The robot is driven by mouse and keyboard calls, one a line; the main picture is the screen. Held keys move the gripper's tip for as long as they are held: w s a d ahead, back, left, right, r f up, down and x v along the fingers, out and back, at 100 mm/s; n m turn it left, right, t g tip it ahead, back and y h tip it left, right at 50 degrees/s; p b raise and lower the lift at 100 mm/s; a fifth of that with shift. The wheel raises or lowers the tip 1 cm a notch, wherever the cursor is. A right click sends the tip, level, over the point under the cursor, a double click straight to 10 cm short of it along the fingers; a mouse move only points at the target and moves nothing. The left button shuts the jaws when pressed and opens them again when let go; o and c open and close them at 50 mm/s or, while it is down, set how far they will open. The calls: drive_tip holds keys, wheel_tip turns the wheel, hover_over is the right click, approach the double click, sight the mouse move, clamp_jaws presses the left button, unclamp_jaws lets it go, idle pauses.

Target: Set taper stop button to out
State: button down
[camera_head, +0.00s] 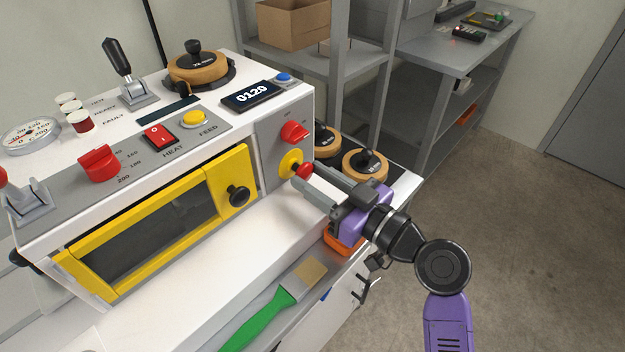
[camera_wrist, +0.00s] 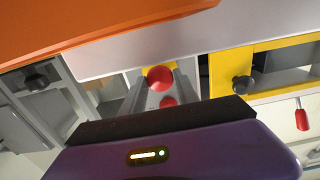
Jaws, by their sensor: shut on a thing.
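The stop button is a red mushroom head (camera_head: 304,171) on a round yellow base (camera_head: 290,162), on the grey right end of the machine's front. In the wrist view the red head (camera_wrist: 159,78) shows between the grey fingers, with some yellow behind it. My gripper (camera_head: 301,178) reaches in from the right and is shut on the red head. The fingers partly cover the head, and I cannot tell from here how far it stands out from its base.
A red rotary knob (camera_head: 295,131) sits just above the button. The yellow-framed oven door (camera_head: 160,225) with a black knob (camera_head: 237,195) is to the left. A green-handled brush (camera_head: 262,312) lies below. Wooden round moulds (camera_head: 366,165) stand behind my gripper.

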drive_tip(key=c, duration=0.9)
unclamp_jaws()
drive_tip(key=shift+s+d, duration=0.1)
drive_tip(key=shift+d, duration=0.05)
drive_tip(key=v, duration=0.7)
drive_tip(key=shift+s+d, duration=0.2)
drive_tip(key=shift+d, duration=0.05)
